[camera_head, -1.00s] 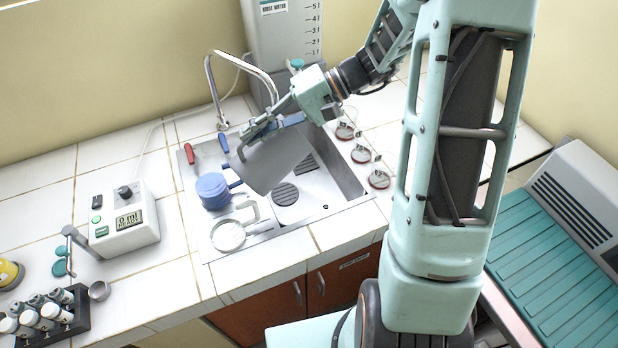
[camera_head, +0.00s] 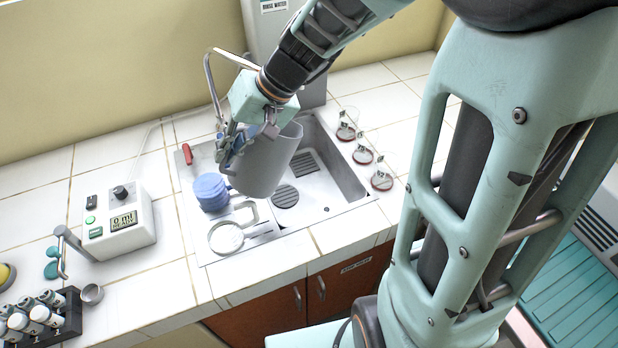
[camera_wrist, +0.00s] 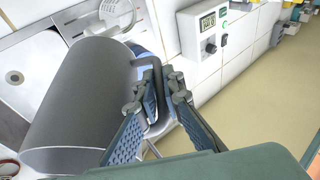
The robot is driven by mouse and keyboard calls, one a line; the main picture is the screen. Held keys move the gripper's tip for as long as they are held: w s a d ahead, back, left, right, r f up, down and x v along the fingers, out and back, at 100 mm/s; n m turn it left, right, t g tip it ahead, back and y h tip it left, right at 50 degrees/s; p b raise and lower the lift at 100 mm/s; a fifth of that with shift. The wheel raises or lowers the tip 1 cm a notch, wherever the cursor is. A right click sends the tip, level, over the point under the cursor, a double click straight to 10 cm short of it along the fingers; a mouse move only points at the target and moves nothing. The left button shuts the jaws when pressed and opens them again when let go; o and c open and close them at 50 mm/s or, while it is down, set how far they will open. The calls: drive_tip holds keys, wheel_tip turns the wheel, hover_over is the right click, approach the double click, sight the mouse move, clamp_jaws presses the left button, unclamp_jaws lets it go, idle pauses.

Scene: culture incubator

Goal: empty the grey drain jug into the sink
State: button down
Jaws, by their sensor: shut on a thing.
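The grey drain jug (camera_head: 268,163) is held over the sink, tilted, with its open mouth toward the upper right in the head view. My gripper (camera_head: 232,150) is shut on the jug's handle at its left side. In the wrist view the jug (camera_wrist: 85,95) lies to the left of my gripper (camera_wrist: 158,105), its handle (camera_wrist: 150,75) between the fingers. I see no liquid coming from it, and its inside is hidden. The steel sink (camera_head: 335,165) lies under and to the right of the jug, with a round drain (camera_head: 286,196) in its floor.
A blue stacked item (camera_head: 210,191) and a white round strainer-like item (camera_head: 226,238) are on the drainboard left of the jug. A curved tap (camera_head: 210,85) stands behind. A meter box (camera_head: 120,220) stands left.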

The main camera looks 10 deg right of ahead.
drive_tip(key=shift+s+a+r+h+p, duration=0.3)
drive_tip(key=shift+a+r+p, duration=0.1)
drive_tip(key=shift+a, duration=0.1)
drive_tip(key=a+f+h+p, duration=0.1)
drive_tip(key=s+a+f+t+h+p, duration=0.1)
drive_tip(key=a+f+n+t+h+p, duration=0.1)
drive_tip(key=h, duration=0.1)
drive_tip(key=shift+s+a+f, duration=0.25)
drive_tip(key=shift+s+a, duration=0.05)
drive_tip(key=shift+s, duration=0.05)
drive_tip(key=b, duration=0.3)
drive_tip(key=shift+s+a+f+t+h, duration=0.1)
drive_tip(key=shift+a+f+t+h, duration=0.2)
drive_tip(key=shift+f+h, duration=0.1)
drive_tip(key=shift+b, duration=0.4)
drive_tip(key=shift+r+b, duration=0.1)
drive_tip(key=shift+b, duration=0.2)
